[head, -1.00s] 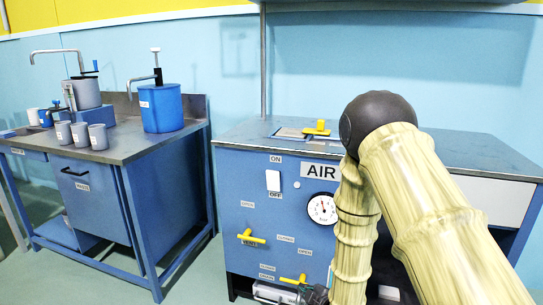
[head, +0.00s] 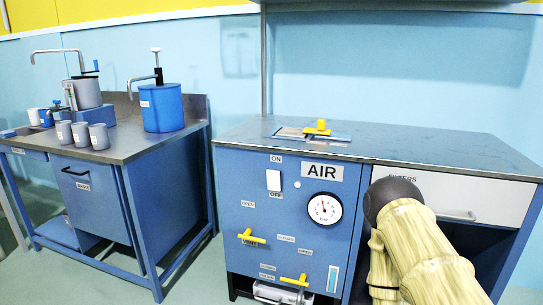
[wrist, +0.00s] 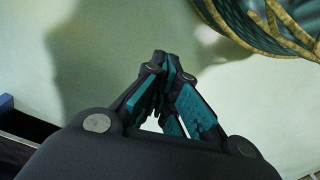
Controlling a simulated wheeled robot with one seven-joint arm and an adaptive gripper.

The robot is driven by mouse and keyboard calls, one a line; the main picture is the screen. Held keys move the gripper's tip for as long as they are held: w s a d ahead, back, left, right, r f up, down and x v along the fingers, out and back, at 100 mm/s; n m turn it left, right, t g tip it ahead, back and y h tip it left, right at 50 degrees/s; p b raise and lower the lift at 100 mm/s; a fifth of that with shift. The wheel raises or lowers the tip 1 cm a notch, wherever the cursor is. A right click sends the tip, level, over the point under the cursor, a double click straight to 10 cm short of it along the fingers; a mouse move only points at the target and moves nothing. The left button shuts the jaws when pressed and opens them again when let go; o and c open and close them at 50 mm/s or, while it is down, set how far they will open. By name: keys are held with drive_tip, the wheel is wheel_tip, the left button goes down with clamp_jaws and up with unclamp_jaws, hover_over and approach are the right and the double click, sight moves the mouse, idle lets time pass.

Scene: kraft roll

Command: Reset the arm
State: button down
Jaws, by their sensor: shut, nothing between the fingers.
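My gripper (wrist: 166,75) shows in the wrist view with its dark and teal fingers brought together at the tips. Nothing is between them. In the head view my arm is folded low at the right, in front of the blue AIR cabinet (head: 266,190), and the gripper itself is out of that view.
The cabinet front carries a white switch (head: 273,180), a round gauge (head: 324,208) and yellow handles (head: 251,238). A white drawer (head: 455,200) is right of it, partly behind my arm. A workbench (head: 130,145) with a blue canister (head: 162,108) and grey cups stands left.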

wheel_tip(320, 180, up, 24)
drive_tip(key=s+p, duration=0.1)
drive_tip(key=p, duration=2.3)
drive_tip(key=shift+s, duration=0.3)
drive_tip(key=shift+d, duration=0.1)
